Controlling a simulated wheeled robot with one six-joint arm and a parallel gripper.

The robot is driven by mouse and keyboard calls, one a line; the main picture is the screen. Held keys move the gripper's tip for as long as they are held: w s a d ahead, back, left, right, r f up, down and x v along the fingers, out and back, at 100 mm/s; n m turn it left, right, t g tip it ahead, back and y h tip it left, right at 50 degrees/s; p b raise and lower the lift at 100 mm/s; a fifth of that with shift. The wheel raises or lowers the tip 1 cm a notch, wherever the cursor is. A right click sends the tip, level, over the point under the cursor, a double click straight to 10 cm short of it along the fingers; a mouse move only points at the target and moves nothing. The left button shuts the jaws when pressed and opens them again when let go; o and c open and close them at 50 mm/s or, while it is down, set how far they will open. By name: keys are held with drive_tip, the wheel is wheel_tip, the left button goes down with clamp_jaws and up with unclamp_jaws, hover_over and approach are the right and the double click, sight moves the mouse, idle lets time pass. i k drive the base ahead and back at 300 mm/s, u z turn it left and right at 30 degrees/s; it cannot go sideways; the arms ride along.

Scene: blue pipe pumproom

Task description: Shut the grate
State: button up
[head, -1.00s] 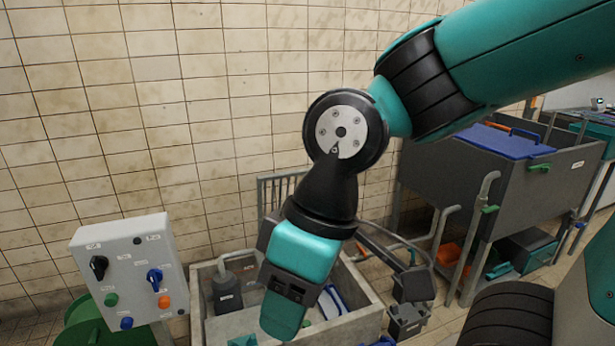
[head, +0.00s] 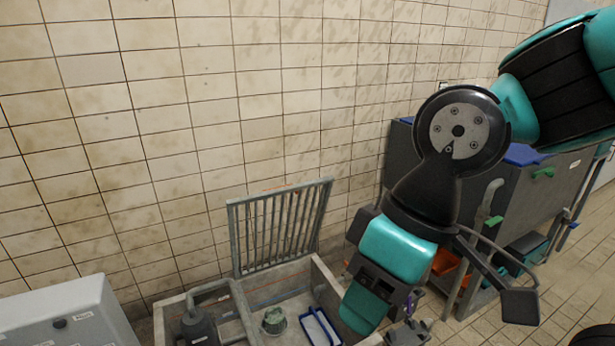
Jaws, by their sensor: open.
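The grate (head: 280,226) is a grey metal frame with several parallel bars. It stands raised, nearly upright, at the back edge of the concrete pit (head: 317,271), close to the tiled wall. The pit's opening is uncovered. My gripper (head: 442,272) is right of the grate, in front of the pit's right side, and apart from the grate.
A grey control box (head: 68,318) is at lower left. A dark tank (head: 475,190) with pipes stands right. Floor shows at far right.

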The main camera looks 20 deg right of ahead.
sight(328, 182)
drive_tip(key=u, duration=0.15)
drive_tip(key=i, duration=1)
drive_tip(key=u, duration=0.6)
